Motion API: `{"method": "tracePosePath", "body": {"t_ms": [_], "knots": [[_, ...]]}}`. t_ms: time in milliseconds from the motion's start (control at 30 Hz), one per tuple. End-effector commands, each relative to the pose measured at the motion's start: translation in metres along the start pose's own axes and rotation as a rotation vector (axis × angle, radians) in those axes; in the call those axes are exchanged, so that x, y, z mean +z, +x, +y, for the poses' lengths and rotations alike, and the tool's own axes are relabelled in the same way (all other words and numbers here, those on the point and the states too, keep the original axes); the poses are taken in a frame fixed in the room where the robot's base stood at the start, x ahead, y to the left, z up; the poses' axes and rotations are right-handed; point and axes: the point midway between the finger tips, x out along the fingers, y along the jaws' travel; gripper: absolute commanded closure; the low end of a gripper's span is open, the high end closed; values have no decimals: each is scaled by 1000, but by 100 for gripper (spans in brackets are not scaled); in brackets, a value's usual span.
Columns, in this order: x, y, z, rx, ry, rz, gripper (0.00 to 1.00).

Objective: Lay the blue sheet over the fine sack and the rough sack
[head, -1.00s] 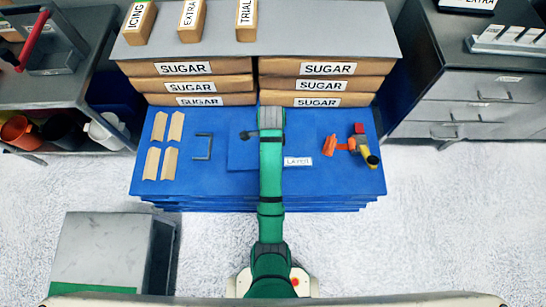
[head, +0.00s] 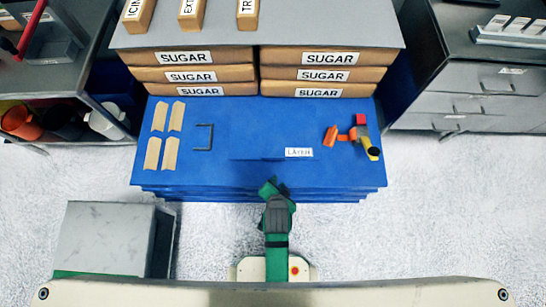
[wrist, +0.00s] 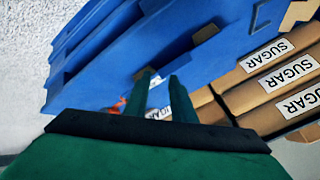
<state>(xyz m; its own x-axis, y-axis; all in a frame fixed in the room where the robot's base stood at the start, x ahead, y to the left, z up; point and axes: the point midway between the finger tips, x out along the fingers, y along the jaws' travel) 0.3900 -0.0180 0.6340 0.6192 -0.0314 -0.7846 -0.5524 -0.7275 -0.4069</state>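A blue surface (head: 250,125) on a stack of blue layers lies in the middle of the head view. A thin blue edge (head: 257,159) with a white LAYER label (head: 298,152) beside it is on this surface. I cannot tell for sure whether it is the blue sheet. Brown sacks labelled SUGAR (head: 185,75) stand in two stacks behind; no label reading fine or rough shows. My gripper (head: 272,183) is at the front edge of the blue stack. In the wrist view, my gripper (wrist: 162,85) has its fingers apart, with nothing clearly held between them.
Small tan pieces (head: 159,116) and a dark handle (head: 203,136) lie left on the blue surface. An orange, red and yellow tool (head: 360,138) lies right. A grey board (head: 280,30) tops the sacks. A grey box (head: 105,240) stands front left; drawers (head: 480,95) stand right.

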Motion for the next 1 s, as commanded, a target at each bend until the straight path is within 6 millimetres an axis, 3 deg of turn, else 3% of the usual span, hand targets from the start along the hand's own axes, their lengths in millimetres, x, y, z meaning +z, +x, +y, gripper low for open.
{"method": "tracePosePath", "body": {"t_ms": [133,333,700,833,1000], "knots": [[12,-42,9,-81,-149,89,77],[17,-111,6,-183,-351,235,77],[0,-247,-14,-268,-648,539,77],[-6,-274,-19,-274,-699,601,77],[-9,-284,-21,-277,-720,627,77]]}}
